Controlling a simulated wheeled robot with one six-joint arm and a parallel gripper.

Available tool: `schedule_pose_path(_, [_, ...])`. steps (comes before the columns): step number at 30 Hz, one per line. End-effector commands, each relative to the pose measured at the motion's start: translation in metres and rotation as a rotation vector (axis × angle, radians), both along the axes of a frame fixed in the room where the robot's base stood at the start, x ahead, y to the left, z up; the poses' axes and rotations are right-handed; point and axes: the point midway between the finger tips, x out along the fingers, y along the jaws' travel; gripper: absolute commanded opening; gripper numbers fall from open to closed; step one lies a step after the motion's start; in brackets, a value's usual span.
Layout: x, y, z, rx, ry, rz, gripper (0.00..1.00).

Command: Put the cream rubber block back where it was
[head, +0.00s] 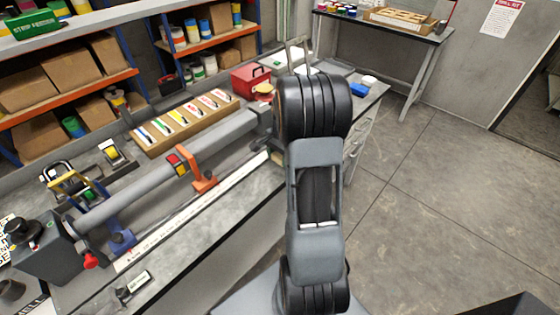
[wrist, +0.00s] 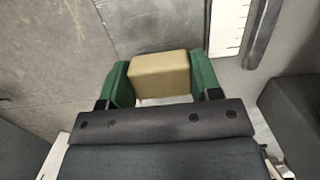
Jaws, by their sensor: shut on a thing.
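The cream rubber block (wrist: 160,75) is between the two green fingers of my gripper (wrist: 160,82) in the wrist view. The fingers are shut on its left and right sides. A grey surface lies beyond the block, and I cannot tell whether the block touches it. In the head view my arm hides most of the gripper. A small tan patch at the arm's left edge may be part of the block.
A long grey tube machine (head: 125,200) lies along the workbench, with a white measuring strip (head: 190,212) in front; the strip also shows in the wrist view (wrist: 228,25). A wooden tray (head: 185,125) and red box (head: 250,80) stand behind. Bare bench top (head: 205,240) lies in front.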

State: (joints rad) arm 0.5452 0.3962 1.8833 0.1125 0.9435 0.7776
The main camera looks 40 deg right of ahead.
Motion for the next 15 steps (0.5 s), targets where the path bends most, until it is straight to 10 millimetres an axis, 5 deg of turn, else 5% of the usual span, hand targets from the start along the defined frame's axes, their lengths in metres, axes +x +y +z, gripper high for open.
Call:
schedule_pose_path(6, [-0.001,0.0,-0.026,0.002,0.002,-0.001,0.36])
schedule_pose_path(15, [-0.001,0.0,-0.027,0.0,0.001,0.0,0.36])
